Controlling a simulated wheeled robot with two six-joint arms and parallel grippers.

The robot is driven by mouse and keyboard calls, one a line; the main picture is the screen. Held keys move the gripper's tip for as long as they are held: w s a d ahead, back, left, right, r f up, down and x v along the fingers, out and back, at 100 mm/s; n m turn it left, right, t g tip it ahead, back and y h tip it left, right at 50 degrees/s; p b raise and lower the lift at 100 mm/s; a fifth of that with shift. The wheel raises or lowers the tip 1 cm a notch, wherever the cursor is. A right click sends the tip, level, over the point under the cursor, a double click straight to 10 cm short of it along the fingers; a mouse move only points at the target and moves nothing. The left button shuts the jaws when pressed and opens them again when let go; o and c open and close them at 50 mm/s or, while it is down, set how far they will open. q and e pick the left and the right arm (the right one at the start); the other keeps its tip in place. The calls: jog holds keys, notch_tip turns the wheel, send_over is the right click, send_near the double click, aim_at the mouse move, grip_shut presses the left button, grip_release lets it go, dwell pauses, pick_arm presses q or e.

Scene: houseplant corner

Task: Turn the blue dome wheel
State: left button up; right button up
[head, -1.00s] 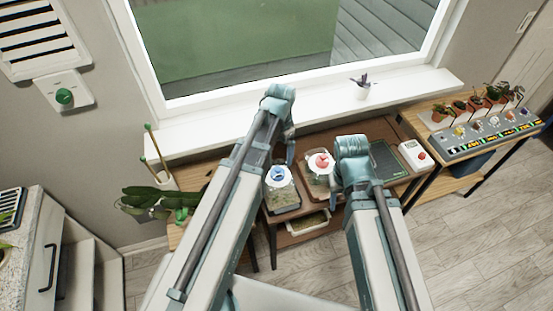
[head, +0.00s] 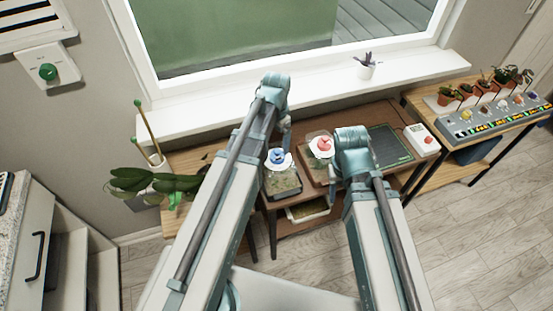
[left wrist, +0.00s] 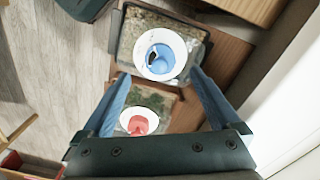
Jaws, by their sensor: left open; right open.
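The blue dome wheel (head: 277,156) is a blue knob on a white disc, on top of a clear planted terrarium (head: 284,184) on the wooden table. In the left wrist view the blue wheel (left wrist: 160,57) shows just beyond and between my spread fingers. My left gripper (left wrist: 162,82) is open and empty, apart from the wheel. In the head view my left gripper (head: 286,132) hangs above and beside the wheel, partly hidden by its arm. My right gripper (head: 334,176) is mostly hidden behind its own wrist, right of the terrarium.
A second dome with a red wheel (head: 321,146) stands close to the right. A dark mat (head: 388,145) and a white box with a red button (head: 422,139) lie further right. A plant (head: 150,182) is at left. The window sill (head: 320,84) runs behind.

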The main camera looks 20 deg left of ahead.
aim_at(277, 151)
pick_arm(q)
notch_tip(277, 151, down, 7)
jog(key=b, duration=0.6)
jog(key=shift+f, duration=0.1)
jog(key=c, duration=1.4)
